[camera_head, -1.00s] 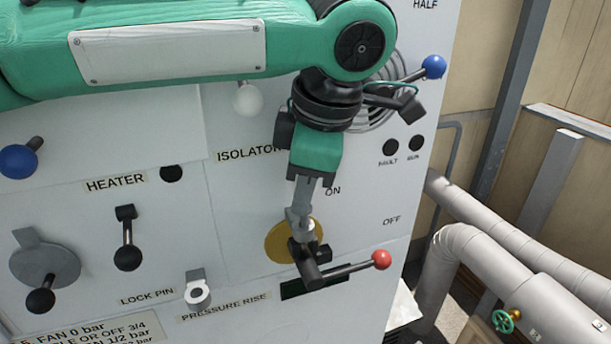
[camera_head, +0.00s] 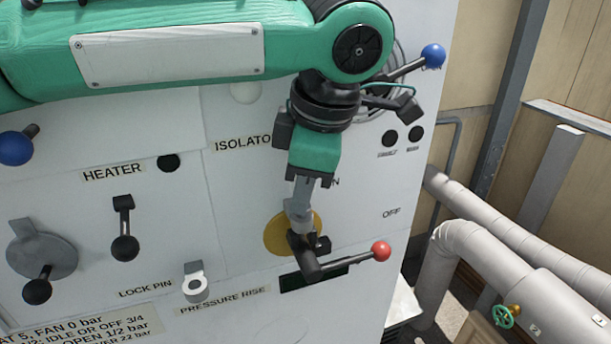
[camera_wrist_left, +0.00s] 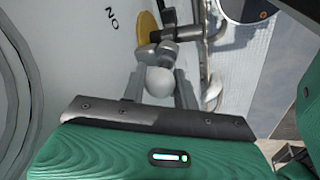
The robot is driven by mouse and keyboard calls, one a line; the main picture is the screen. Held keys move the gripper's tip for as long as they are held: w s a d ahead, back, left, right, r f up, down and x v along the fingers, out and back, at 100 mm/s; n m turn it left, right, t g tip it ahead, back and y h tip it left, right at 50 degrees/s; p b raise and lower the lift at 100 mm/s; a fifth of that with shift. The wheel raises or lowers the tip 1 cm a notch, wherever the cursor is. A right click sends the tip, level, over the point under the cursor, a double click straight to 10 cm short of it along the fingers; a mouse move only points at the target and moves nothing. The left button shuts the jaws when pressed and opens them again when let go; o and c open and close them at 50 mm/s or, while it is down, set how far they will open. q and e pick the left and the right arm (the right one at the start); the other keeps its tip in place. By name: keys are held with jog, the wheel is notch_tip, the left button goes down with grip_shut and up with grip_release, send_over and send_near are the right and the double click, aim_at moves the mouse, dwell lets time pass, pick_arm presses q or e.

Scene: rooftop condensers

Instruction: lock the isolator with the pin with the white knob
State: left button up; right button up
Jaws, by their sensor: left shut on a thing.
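My left gripper (camera_head: 299,212) points down at the isolator in the head view. It is shut on the white-knobbed pin (camera_wrist_left: 159,82), whose round knob shows between the fingers in the left wrist view. The isolator has a yellow disc (camera_head: 277,236) and a dark lever (camera_head: 335,264) with a red ball (camera_head: 381,251), which points right, below the OFF label. The pin's far end is right at the isolator's dark hub (camera_head: 306,255); I cannot tell how deep it sits. My right gripper is not in view.
A grey ring-shaped holder (camera_head: 195,284) stands beside the LOCK PIN label. The heater lever (camera_head: 124,235), a round grey dial (camera_head: 42,250) and blue-balled levers (camera_head: 15,148) (camera_head: 432,56) stick out of the panel. Large pipes (camera_head: 520,265) run at the right.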

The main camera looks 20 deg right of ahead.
pick_arm(q)
jog(key=shift+s+d+f+b, duration=0.15)
jog(key=shift+f+b, duration=0.15)
jog(key=shift+f, duration=0.3)
jog(key=o, duration=1)
jog(key=shift+o, duration=0.2)
